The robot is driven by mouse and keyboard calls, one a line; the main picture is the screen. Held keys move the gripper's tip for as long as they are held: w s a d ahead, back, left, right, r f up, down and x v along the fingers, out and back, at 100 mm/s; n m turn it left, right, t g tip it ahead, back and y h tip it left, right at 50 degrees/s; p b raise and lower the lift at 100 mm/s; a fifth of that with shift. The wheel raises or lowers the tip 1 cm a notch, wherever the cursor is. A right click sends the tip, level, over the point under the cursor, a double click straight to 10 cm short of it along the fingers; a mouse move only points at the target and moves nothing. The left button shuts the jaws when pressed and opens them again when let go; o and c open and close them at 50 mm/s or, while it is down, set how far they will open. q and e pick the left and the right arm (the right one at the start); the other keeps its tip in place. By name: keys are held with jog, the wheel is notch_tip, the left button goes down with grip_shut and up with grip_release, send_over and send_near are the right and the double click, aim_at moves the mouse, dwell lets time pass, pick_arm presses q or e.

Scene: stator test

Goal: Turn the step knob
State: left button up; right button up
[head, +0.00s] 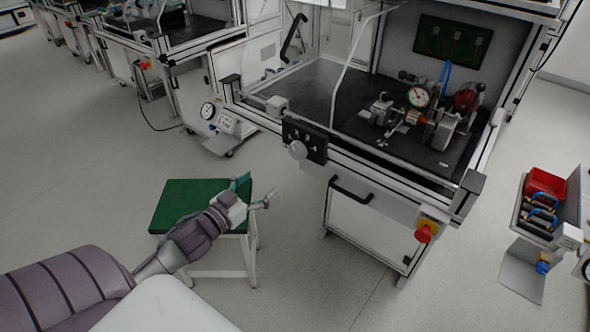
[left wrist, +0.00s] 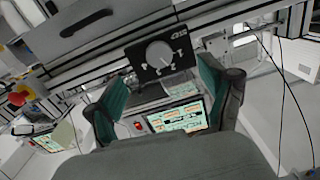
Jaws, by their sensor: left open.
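The step knob (head: 298,150) is a round, pale knob on a black panel (head: 316,145) at the front left of the test bench. In the left wrist view the knob (left wrist: 160,57) shows face-on near the top middle, between and beyond my fingers. My left gripper (head: 257,191) is open and empty, with teal finger pads. It is to the lower left of the knob in the head view, apart from it. In the left wrist view the open left gripper (left wrist: 162,88) shows a finger on each side. My right gripper is in neither view.
A green-topped stool (head: 180,196) stands beneath my left gripper in the head view. The bench (head: 345,90) carries a gauge and a motor rig. Its front has a black handle (head: 351,190) and a red emergency stop (head: 424,232). A cart with a red bin (head: 545,183) stands at right.

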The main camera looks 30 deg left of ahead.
aim_at(295, 153)
pick_arm(q)
jog(key=w, duration=0.4)
jog(key=w+d+r, duration=0.1)
jog(key=w, duration=0.9)
jog(key=shift+d+r, duration=0.35)
jog(key=c, duration=1.2)
